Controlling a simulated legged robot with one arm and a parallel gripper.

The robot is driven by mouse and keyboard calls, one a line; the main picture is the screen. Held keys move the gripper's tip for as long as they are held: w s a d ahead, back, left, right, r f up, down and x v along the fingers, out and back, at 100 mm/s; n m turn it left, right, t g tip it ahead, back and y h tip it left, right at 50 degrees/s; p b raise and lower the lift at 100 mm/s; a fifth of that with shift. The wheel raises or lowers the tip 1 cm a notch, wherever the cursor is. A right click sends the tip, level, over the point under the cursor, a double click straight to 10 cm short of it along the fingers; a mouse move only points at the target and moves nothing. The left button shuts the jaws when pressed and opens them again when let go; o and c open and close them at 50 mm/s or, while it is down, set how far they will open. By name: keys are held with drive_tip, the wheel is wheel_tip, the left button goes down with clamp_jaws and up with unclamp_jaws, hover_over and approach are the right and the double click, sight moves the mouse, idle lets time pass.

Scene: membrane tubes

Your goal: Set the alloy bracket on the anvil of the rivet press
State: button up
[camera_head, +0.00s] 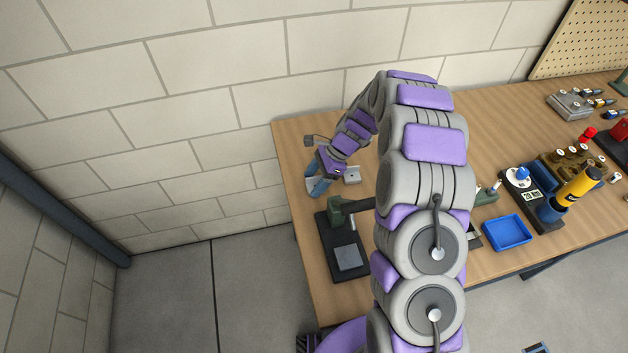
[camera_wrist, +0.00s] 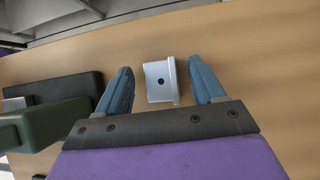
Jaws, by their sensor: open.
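The alloy bracket (camera_wrist: 158,82) is a small silver angle piece with a dark hole in its flat face and an upright flange on its right. It lies on the wooden table; in the head view the bracket (camera_head: 352,176) is just right of my gripper (camera_head: 320,177). In the wrist view my gripper (camera_wrist: 160,68) is open, its blue fingers on either side of the bracket, with gaps on both sides. The rivet press (camera_head: 338,211) is green on a dark base, with a grey square plate (camera_head: 349,257); my arm partly covers it. I cannot clearly tell which part is the anvil.
In the wrist view the press's green part (camera_wrist: 40,128) and dark base (camera_wrist: 58,88) are close on the left. A blue tray (camera_head: 507,232), a yellow cylinder (camera_head: 580,186) and several small tools stand at the right of the table (camera_head: 296,150). A block wall is behind.

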drive_tip(key=p+v, duration=0.3)
drive_tip(key=v, duration=0.8)
drive_tip(key=shift+r, duration=0.15)
drive_tip(key=shift+r, duration=0.15)
